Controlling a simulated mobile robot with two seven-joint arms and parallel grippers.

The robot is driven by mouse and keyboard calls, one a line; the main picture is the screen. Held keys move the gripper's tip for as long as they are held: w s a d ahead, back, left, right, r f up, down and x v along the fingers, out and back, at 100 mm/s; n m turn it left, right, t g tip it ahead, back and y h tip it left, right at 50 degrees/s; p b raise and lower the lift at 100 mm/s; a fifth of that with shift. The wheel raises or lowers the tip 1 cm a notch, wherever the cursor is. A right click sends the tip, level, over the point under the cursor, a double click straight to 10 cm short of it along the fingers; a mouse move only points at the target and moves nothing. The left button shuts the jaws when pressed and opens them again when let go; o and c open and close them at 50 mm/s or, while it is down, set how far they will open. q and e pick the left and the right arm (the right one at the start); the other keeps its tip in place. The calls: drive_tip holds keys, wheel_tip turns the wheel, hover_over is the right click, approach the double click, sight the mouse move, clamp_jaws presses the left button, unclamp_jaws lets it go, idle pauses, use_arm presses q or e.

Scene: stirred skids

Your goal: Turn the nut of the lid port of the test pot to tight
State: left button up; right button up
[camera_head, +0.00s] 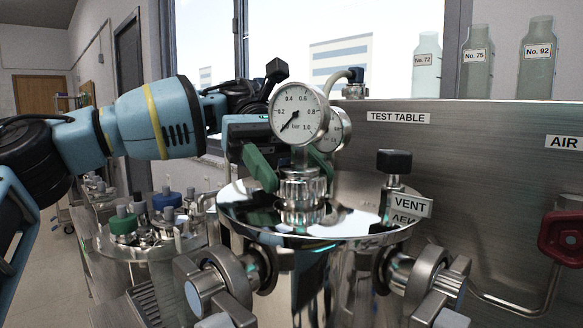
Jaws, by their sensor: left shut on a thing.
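The test pot is a polished steel vessel with a shiny round lid (345,222) in the middle of the view. On the lid stands the lid port with its ribbed steel nut (303,188), below a round pressure gauge (299,112). The gauge needle points to the low left of the dial. My left gripper (292,168) reaches in from the left behind the gauge. Its green fingers stand on either side of the port and are shut on the nut; the exact contact is partly hidden. My right gripper is out of view.
A black-knobbed valve (394,165) labelled VENT stands on the lid's right. Steel clamps (432,280) ring the lid. A second pot with coloured caps (124,221) stands at left. The TEST TABLE panel (480,190) rises behind, with a red valve handle (562,238) at right.

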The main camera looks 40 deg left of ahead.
use_arm(q)
drive_tip(key=o, duration=1)
drive_tip(key=shift+a, duration=0.1)
drive_tip(key=shift+v, duration=3.85)
